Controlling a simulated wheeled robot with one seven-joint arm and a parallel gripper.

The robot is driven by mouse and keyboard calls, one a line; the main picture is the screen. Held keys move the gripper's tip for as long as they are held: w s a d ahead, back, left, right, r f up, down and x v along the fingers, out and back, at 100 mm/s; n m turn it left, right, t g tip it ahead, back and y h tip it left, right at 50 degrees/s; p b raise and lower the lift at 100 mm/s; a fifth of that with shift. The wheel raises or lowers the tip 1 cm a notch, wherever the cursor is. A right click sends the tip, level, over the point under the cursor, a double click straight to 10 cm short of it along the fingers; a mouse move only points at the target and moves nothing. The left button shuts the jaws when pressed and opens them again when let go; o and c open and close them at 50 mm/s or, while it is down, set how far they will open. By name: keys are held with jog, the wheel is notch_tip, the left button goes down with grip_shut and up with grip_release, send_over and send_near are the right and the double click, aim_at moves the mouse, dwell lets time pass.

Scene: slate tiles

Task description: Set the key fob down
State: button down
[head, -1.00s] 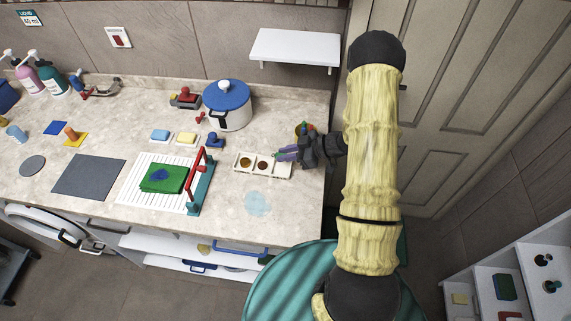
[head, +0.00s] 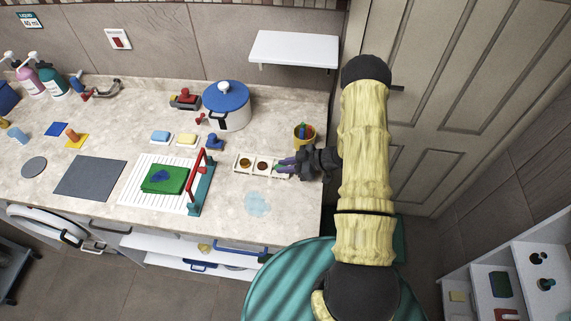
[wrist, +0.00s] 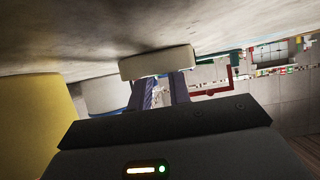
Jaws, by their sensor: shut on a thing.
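My gripper (head: 284,167) is low over the right end of a white tray (head: 236,165) with compartments on the counter. Its purple fingers are closed and point left at the tray's right-hand compartment. In the wrist view the fingers (wrist: 160,90) reach up to a pale block-like edge (wrist: 158,62), which looks like the tray's end. The key fob cannot be made out in either view; the fingers and the tray edge hide the grip. I cannot tell whether it touches the tray.
A yellow cup (head: 304,142) with coloured things stands just behind my gripper. A white pot with a blue lid (head: 227,95) is farther back. A teal and red stand (head: 201,185) is left of the tray. A pale blue patch (head: 257,204) lies in front on otherwise clear counter.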

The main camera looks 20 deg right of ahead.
jog(key=shift+s+f+b, duration=0.1)
jog(key=shift+f+b, duration=0.2)
jog(key=shift+s+f, duration=0.3)
jog(key=shift+f, duration=0.1)
jog(key=c, duration=1.6)
grip_release()
jog(key=shift+b, duration=0.3)
jog(key=shift+f, duration=0.1)
jog(key=shift+w+r+p, duration=0.1)
jog(key=shift+r+p, duration=0.4)
jog(key=shift+r, duration=0.05)
jog(key=shift+d, duration=0.4)
jog(key=b+v, duration=0.1)
jog(key=v, duration=0.2)
jog(key=b+v, duration=0.1)
jog(key=v, duration=0.3)
jog(key=b+v, duration=0.1)
jog(key=v, duration=0.3)
jog(key=shift+r, duration=0.4)
jog(key=shift+w, duration=0.1)
